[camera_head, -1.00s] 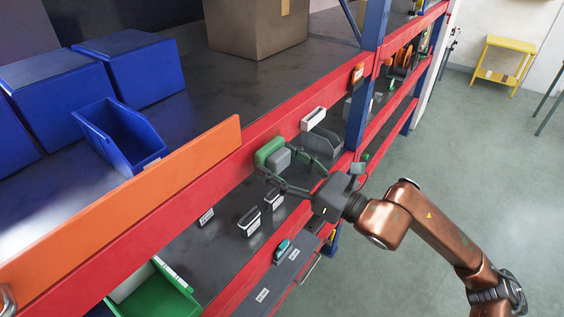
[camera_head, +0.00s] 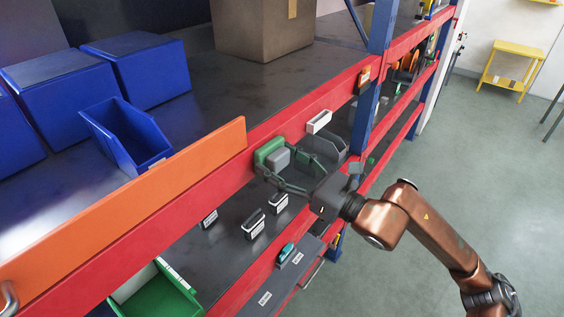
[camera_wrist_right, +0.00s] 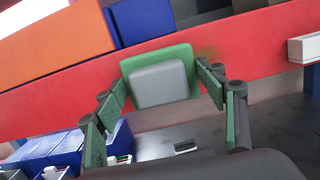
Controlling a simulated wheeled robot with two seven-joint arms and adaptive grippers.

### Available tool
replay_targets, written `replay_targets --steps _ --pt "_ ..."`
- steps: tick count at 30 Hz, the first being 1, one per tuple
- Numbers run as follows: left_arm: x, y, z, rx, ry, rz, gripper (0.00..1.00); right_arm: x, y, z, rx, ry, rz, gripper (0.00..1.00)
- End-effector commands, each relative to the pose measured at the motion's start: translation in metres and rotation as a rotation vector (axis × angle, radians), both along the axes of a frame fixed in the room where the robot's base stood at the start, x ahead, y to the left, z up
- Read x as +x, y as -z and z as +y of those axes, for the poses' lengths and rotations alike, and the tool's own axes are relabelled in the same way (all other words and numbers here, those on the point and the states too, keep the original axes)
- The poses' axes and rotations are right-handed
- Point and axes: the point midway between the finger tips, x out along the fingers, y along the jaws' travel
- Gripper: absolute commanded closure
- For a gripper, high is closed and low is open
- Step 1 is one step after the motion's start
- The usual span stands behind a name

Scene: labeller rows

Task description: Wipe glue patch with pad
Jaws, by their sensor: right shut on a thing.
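The pad, a green plate with a grey block on its near side, is held up at the red shelf beam (camera_head: 205,195). My right gripper (camera_head: 284,163) is shut on the pad (camera_head: 272,153), with one finger on each side of it. In the right wrist view the pad (camera_wrist_right: 160,84) sits square between the fingertips, its green face turned to the beam; I cannot tell whether it touches. A faint brownish smear, which looks like the glue patch (camera_wrist_right: 208,49), shows on the beam just right of the pad. The pad may hide part of it. My left gripper is not in view.
An orange panel (camera_head: 125,205) stands along the beam to the left. A white box (camera_head: 319,122) and a grey bin (camera_head: 325,146) are close right of the pad. Small labelled containers (camera_head: 254,224) stand on the lower shelf.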

Motion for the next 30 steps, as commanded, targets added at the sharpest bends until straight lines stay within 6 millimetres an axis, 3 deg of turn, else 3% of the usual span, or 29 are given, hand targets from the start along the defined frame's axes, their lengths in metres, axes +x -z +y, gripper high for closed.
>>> replay_targets --steps 30 --pt "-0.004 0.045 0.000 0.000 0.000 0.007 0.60 0.053 0.002 -0.037 0.001 0.001 0.001 0.55"
